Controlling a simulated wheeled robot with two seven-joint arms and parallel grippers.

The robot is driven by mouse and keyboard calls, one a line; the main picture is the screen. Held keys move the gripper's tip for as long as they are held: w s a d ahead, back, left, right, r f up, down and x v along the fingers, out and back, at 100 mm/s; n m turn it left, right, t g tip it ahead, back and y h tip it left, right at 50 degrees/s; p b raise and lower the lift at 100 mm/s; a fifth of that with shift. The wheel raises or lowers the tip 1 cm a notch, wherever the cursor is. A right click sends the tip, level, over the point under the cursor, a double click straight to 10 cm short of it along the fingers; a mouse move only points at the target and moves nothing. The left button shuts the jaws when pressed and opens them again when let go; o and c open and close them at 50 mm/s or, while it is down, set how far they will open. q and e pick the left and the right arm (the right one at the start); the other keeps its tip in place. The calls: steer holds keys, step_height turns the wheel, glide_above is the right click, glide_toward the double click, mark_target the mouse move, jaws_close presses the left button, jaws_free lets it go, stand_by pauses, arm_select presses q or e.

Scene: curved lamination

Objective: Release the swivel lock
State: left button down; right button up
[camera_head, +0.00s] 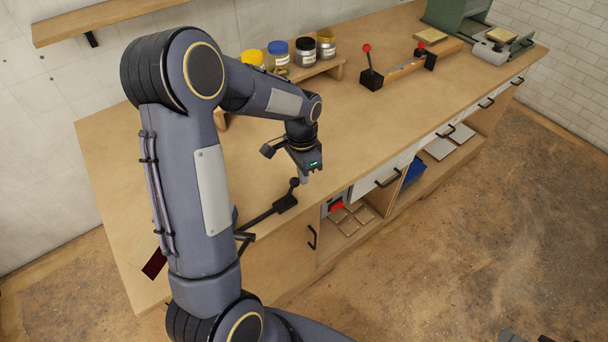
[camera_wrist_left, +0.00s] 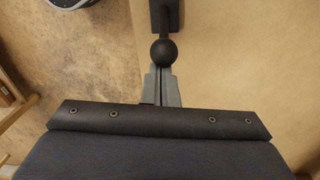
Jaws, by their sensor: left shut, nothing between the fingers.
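The swivel lock appears to be the black lever with a round ball knob (camera_head: 294,183) near the front edge of the workbench. A dark bar (camera_head: 262,216) runs from its block down to the left, partly behind my arm. My left gripper (camera_head: 304,181) is just above and beside the knob, pointing down, with its fingers shut and empty. In the left wrist view the shut fingertips (camera_wrist_left: 162,73) overlap the edge of the black ball (camera_wrist_left: 163,52); I cannot tell whether they touch. My right gripper is not in view.
The wooden workbench (camera_head: 400,120) has free room to the right. A red-knobbed lever on a black block (camera_head: 371,79) stands further back. Several jars (camera_head: 304,52) stand on a small riser at the wall. A green machine (camera_head: 455,18) is at the far end. Drawers with handles line the front.

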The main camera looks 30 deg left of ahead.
arm_select(q)
steer(key=shift+s+a, duration=0.1)
steer(key=shift+s, duration=0.05)
steer(key=shift+s+a+r+t+b, duration=0.1)
steer(key=shift+s+t+b, duration=0.1)
steer(key=shift+t+b, duration=0.4)
steer(key=s+a+t+h+b, duration=0.1)
steer(key=s+t+b, duration=0.1)
steer(key=b, duration=0.6)
steer(key=s+a+t+h+b, duration=0.1)
steer(key=t+b, duration=0.3)
steer(key=b, duration=0.4)
steer(key=s+a+t+h+b, duration=0.1)
steer(key=s+b, duration=0.3)
steer(key=b, duration=0.4)
steer(key=shift+s+r+t+h+b, duration=0.1)
steer(key=shift+r+t+h+b, duration=0.25)
steer(key=shift+t+h, duration=0.4)
steer(key=shift+s+r+t+b, duration=0.15)
steer(key=shift+s+t+b, duration=0.15)
steer(key=shift+b, duration=0.5)
steer(key=shift+w+r, duration=0.1)
steer(key=shift+w, duration=0.05)
steer(key=shift+w+d+r, duration=0.1)
steer(key=shift+w+r, duration=0.1)
steer(key=s+a+r+p, duration=0.2)
steer(key=s+r+p, duration=0.1)
steer(key=s+r, duration=0.2)
steer(key=shift+r, duration=1.35)
